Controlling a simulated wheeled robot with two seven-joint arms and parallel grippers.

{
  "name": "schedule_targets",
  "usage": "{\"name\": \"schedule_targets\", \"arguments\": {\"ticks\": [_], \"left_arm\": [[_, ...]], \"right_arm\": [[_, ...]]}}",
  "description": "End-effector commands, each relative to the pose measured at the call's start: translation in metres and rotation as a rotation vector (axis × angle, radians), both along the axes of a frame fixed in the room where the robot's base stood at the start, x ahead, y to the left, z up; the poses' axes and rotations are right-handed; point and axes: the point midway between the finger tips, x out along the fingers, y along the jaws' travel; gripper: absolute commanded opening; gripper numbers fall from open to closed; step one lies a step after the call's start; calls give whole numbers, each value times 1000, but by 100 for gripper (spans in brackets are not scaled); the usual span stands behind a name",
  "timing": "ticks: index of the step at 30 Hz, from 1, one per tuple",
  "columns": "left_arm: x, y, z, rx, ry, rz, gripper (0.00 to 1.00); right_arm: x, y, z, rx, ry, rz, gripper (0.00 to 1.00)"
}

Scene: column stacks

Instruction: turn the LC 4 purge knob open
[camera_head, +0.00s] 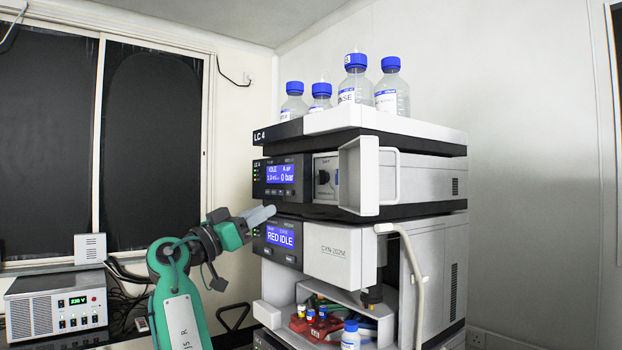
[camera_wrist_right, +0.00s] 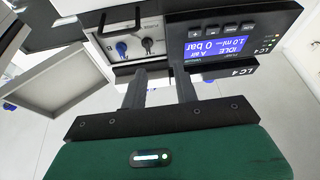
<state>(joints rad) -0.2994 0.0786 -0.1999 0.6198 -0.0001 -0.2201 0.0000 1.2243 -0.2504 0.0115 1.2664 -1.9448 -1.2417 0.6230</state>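The LC 4 pump module (camera_head: 280,175) is in the upper stack, its display reading IDLE and 0 bar. Its front compartment is uncovered, with a white door (camera_head: 358,175) standing open. I cannot read which is labelled purge. My right gripper (camera_head: 268,212) is in front of the stack, below and left of the knobs. In the right wrist view its two fingers (camera_wrist_right: 161,78) are apart with nothing between them. My left gripper is not in view.
Blue-capped bottles (camera_head: 355,80) stand on top of the stack. A power unit (camera_head: 55,305) stands at left. The space before the open compartment looks clear.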

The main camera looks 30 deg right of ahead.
Motion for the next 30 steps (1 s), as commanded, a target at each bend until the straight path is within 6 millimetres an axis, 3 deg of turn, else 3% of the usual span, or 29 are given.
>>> {"name": "schedule_targets", "arguments": {"ticks": [3, 8, 22, 30], "left_arm": [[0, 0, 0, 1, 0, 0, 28], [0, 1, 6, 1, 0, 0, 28], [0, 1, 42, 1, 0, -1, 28], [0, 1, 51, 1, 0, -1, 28]], "right_arm": [[-19, -1, 21, 5, -57, -34, 30], [-22, -12, 31, 5, -65, -41, 30], [-14, -98, 67, 5, -62, -39, 30], [-11, -124, 76, 4, -62, -37, 30]]}}
